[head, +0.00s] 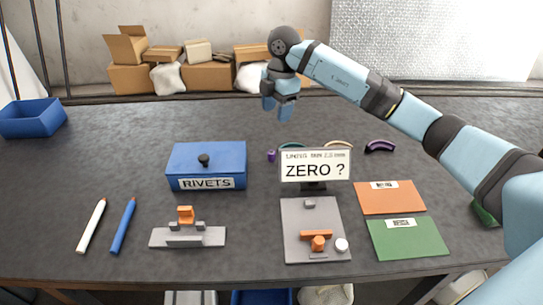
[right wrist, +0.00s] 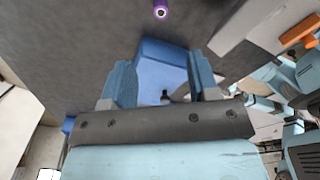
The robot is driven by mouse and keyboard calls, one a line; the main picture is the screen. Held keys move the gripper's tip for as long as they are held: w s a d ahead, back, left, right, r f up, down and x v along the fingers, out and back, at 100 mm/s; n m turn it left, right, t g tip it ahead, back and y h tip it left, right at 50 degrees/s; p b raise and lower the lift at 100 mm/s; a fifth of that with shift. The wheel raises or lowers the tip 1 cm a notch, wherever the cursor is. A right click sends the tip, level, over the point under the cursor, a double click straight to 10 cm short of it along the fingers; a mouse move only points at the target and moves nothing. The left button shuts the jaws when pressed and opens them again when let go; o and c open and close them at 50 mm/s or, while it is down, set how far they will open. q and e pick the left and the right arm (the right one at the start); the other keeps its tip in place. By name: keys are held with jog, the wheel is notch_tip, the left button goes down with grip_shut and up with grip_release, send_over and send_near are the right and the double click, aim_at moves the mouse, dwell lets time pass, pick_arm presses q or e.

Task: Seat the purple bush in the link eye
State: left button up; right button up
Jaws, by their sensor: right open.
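The purple bush (head: 271,155) is a small ring-like piece standing on the dark table, just right of the blue box. In the right wrist view the purple bush (right wrist: 160,11) shows its light hole, at the top edge. An orange link-like part (head: 317,238) lies on a grey plate (head: 296,216); I cannot tell for sure where its eye is. My right gripper (head: 277,109) is open and empty, pointing down, above and behind the bush. In the right wrist view its fingers (right wrist: 161,65) are apart with nothing between them. My left gripper is not in view.
A blue RIVETS box (head: 206,160) and a ZERO sign (head: 316,169) flank the bush. A grey fixture with an orange block (head: 185,215), a white pen (head: 92,225), a blue pen (head: 123,225), an orange mat (head: 390,202) and a green mat (head: 407,241) lie in front.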

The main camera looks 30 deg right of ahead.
send_over(272, 152)
jog(key=f, duration=0.8)
jog(key=shift+w+d+f+p, duration=0.1)
jog(key=shift+d+f+p, duration=0.1)
jog(key=shift+d+p, duration=0.1)
jog(key=shift+a+f+p, duration=0.2)
jog(key=shift+f+p, duration=0.05)
jog(key=shift+f, duration=1.05)
jog(key=shift+a+f+p, duration=0.15)
jog(key=shift+f+p, duration=0.05)
jog(key=shift+f, duration=1.1)
jog(key=c, duration=1)
grip_shut()
jog(key=shift+r, duration=0.15)
